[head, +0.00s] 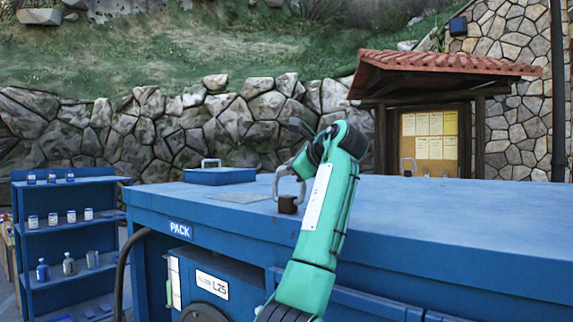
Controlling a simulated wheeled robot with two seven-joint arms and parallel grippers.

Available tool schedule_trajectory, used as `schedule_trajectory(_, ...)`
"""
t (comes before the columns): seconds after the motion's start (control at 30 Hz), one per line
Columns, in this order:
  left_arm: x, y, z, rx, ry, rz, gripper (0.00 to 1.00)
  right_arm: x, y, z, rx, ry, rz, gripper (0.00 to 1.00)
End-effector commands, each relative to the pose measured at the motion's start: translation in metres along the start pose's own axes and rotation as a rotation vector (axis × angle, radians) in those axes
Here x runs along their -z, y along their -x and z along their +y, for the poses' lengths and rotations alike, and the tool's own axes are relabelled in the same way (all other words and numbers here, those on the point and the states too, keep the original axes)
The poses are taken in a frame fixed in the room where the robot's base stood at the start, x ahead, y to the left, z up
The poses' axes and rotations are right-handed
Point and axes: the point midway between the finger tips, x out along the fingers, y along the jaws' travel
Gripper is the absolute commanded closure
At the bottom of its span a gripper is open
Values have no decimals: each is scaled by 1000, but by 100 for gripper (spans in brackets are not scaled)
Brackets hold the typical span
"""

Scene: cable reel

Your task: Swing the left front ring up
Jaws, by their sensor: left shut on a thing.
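The left front ring (277,184) is a grey loop standing up from the top of the blue case near its front edge. A dark brown block (288,205) sits at its foot. My green left arm reaches up from below and bends over at its dark wrist joint. My left gripper (302,164) is at the upper part of the ring and shut on it. The arm partly covers the gripper, so its fingertips do not show clearly. My right gripper is not in view.
The blue case top (450,215) is wide and mostly clear. A blue shelf (70,238) with bottles and jars stands at the left. A roofed notice board (430,138) stands behind.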

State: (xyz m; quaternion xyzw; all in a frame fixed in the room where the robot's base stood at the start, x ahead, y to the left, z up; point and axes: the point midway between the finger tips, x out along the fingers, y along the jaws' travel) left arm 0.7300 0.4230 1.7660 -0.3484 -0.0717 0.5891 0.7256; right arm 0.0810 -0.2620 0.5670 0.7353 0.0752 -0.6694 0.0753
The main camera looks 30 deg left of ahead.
Motion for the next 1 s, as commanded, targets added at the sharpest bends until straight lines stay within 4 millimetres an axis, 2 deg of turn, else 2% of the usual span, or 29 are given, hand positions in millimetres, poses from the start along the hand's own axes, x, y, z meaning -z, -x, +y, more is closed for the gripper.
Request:
schedule_trajectory(0.3, 6, -6, -6, -52, -110, -2, 100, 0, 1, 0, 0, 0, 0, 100)
schedule_trajectory(0.83, 10, -8, -6, -63, -132, 0, 100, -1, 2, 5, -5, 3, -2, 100)
schedule_trajectory(0.87, 10, -8, -6, -63, -132, 0, 80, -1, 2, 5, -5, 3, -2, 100)
schedule_trajectory(0.9, 10, -8, -6, -63, -132, 0, 72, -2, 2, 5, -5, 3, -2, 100)
schedule_trajectory(0.93, 9, -7, -6, -62, -131, 0, 66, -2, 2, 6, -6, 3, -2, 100)
schedule_trajectory(1.0, 9, -7, -6, -61, -131, 0, 65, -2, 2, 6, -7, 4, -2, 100)
